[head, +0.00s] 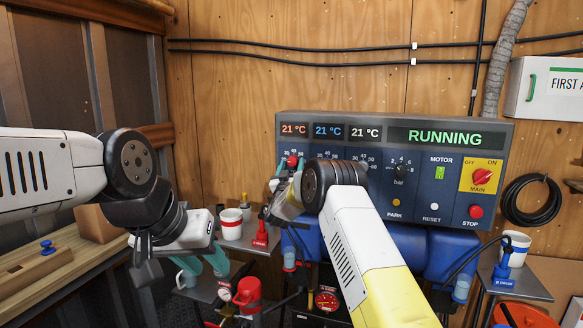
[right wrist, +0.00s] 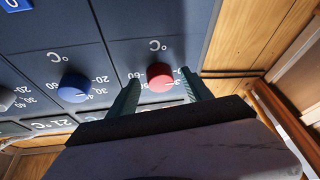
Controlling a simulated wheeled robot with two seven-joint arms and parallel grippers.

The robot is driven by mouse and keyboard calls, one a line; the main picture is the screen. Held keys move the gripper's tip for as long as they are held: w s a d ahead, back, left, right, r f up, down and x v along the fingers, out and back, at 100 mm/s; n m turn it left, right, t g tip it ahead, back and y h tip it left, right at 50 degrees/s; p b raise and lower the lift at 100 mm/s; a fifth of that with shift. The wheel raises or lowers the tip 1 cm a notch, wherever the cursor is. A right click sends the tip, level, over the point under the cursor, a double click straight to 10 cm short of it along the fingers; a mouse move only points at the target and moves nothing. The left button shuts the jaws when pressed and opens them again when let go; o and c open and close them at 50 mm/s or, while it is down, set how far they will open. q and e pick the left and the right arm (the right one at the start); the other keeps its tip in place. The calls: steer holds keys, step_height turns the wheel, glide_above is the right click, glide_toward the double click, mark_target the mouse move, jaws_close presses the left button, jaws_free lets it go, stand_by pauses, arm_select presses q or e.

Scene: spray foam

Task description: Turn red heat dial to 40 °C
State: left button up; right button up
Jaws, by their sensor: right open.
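The red heat dial (head: 292,161) is at the upper left of the control panel (head: 460,150), under displays that read 21 °C. In the right wrist view, where the panel appears upside down, the red dial (right wrist: 160,78) lies between the fingertips of my open right gripper (right wrist: 162,92). One finger is on each side of it; I cannot tell whether they touch it. In the head view my right arm partly covers the panel and dial scales. My left gripper (head: 204,266) hangs lower left, its teal fingers apart and empty.
A blue dial (right wrist: 73,87) sits beside the red one. The panel shows RUNNING, with a red main switch (head: 483,176) and stop button (head: 476,212) at right.

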steer(key=shift+c, duration=0.2)
jaws_close()
